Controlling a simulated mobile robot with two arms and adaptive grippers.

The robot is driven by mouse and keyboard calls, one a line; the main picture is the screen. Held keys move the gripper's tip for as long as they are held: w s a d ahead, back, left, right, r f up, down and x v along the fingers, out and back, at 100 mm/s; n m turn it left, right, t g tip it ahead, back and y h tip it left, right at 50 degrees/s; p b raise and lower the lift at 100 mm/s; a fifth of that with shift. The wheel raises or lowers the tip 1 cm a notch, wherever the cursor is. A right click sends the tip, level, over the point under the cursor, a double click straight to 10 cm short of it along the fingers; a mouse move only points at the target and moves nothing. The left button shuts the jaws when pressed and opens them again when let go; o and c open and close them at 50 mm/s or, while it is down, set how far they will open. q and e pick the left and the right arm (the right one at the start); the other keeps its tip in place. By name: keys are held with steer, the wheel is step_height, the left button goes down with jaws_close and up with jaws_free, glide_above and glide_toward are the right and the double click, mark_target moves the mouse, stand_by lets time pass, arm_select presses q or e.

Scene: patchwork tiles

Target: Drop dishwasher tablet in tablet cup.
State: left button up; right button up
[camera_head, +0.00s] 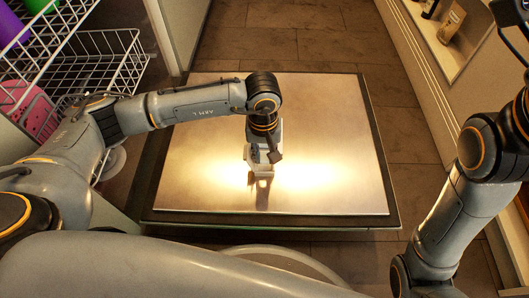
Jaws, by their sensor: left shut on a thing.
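My left gripper (262,172) hangs from the left arm above the middle of a flat, shiny metal panel (330,130), which looks like an open dishwasher door. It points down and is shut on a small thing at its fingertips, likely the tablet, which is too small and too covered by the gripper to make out. The tablet cup is not clearly visible; the gripper and its shadow cover the middle of the panel. My right arm comes in at the right edge, and its gripper is out of view.
A white wire rack (105,62) with a purple cup (10,24) and a green cup (40,5) stands at the upper left. A pink dotted item (28,110) sits below them. Brown floor tiles (290,45) lie beyond the panel. A cabinet (425,60) runs along the right.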

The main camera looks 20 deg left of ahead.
arm_select(q)
steer(key=o, duration=0.9)
step_height(320, 180, up, 12)
steer(key=shift+s, duration=0.1)
stand_by(0.6)
